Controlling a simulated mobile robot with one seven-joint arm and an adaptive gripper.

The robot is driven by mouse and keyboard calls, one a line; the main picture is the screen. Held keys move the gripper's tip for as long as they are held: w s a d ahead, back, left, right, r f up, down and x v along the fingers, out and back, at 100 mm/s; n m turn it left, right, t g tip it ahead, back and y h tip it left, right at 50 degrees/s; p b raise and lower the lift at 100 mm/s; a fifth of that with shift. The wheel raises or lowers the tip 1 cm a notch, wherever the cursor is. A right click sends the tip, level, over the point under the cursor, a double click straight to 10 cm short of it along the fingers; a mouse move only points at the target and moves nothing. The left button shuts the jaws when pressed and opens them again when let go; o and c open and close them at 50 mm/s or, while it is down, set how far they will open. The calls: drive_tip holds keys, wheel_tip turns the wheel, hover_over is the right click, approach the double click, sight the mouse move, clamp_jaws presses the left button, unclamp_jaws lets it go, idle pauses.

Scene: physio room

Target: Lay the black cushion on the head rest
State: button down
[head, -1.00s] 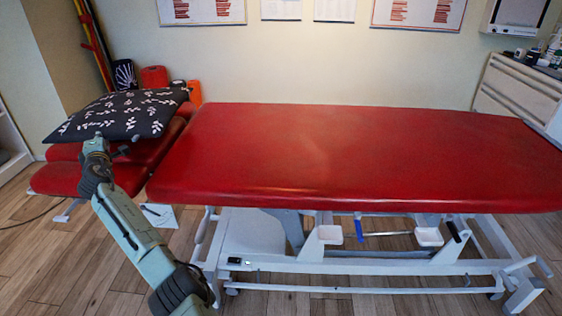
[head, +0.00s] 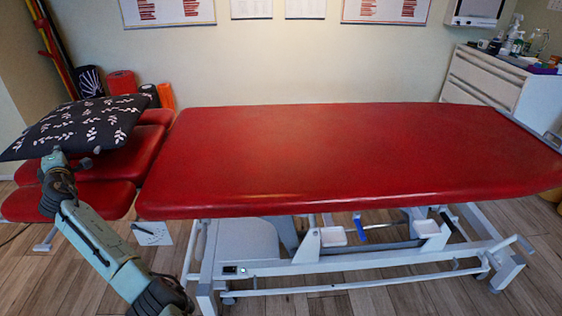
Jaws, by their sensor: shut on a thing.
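The black cushion (head: 78,124) with a white leaf pattern is at the left in the head view. It lies over the red head rest (head: 137,160), tilted, with its near left corner reaching out past the pad. My gripper (head: 60,160) is at the cushion's near edge and is shut on it. The fingertips are mostly hidden by my wrist and the cushion. I cannot tell how much of the cushion's underside touches the head rest.
The long red treatment table (head: 330,155) fills the middle and right, bare on top. Rolls (head: 122,83) stand behind the head rest by the wall. A white drawer cabinet (head: 495,80) with bottles is at the back right. Wooden floor shows in front.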

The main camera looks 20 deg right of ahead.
drive_tip(key=shift+d+f+b, duration=0.15)
drive_tip(key=shift+f+b, duration=2.15)
drive_tip(key=shift+f, duration=0.25)
drive_tip(key=c, duration=1.7)
unclamp_jaws()
drive_tip(key=shift+o, duration=0.2)
drive_tip(key=shift+f, duration=0.2)
drive_tip(key=v, duration=1.2)
drive_tip(key=shift+s+r, duration=0.1)
drive_tip(key=shift+r, duration=0.1)
